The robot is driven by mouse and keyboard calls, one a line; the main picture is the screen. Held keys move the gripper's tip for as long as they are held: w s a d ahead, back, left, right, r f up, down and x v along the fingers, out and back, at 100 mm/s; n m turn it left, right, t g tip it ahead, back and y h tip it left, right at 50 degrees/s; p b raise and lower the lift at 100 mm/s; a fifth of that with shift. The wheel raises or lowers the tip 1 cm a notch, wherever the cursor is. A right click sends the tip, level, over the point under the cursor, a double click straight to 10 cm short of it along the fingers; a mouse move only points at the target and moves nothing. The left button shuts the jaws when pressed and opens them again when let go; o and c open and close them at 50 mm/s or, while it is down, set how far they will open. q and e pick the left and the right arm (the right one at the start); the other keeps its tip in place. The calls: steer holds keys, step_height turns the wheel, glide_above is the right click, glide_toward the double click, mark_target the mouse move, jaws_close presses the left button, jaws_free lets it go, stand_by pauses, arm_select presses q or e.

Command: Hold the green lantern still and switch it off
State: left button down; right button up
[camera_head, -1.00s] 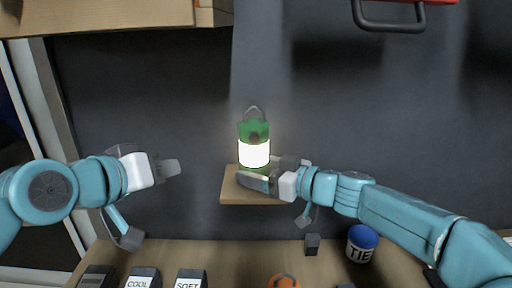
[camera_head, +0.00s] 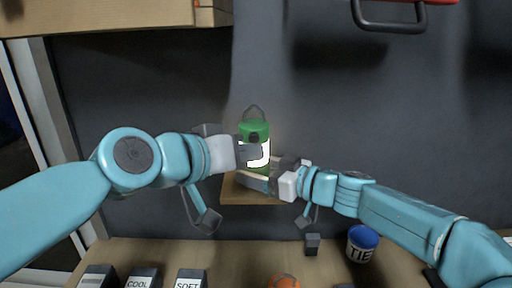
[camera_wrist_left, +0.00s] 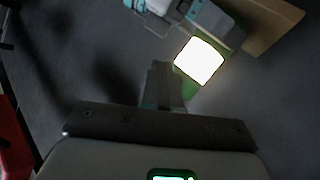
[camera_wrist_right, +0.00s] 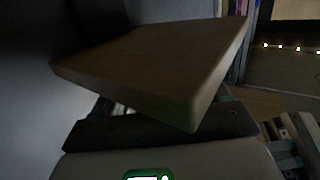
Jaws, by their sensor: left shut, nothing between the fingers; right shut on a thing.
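The green lantern (camera_head: 256,130) stands upright on a small wooden shelf (camera_head: 245,197), its white body glowing. A dark round knob (camera_head: 254,138) shows on its green upper part. My left gripper (camera_head: 257,151) is shut and empty, in front of the lantern just below the knob, covering part of the glowing body. In the left wrist view, its fingers (camera_wrist_left: 162,85) lie beside the lit body (camera_wrist_left: 199,61); I cannot tell whether they touch. My right gripper (camera_head: 262,178) is shut on the lantern's lower part, just above the shelf. The shelf (camera_wrist_right: 155,65) hides its fingertips in the right wrist view.
Below is a wooden counter (camera_head: 240,262) with several dark labelled blocks, a blue-topped TIE pot (camera_head: 362,243) and an orange object (camera_head: 284,282). A wooden box (camera_head: 110,15) hangs upper left and a red-edged handle (camera_head: 390,22) upper right. The dark wall is behind the shelf.

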arm_select(q)
steer(key=shift+w, duration=1.15)
steer(key=shift+w, duration=0.1)
stand_by(1.1)
steer(key=shift+w, duration=0.4)
steer(key=shift+s, duration=0.45)
steer(key=s, duration=0.6)
stand_by(0.4)
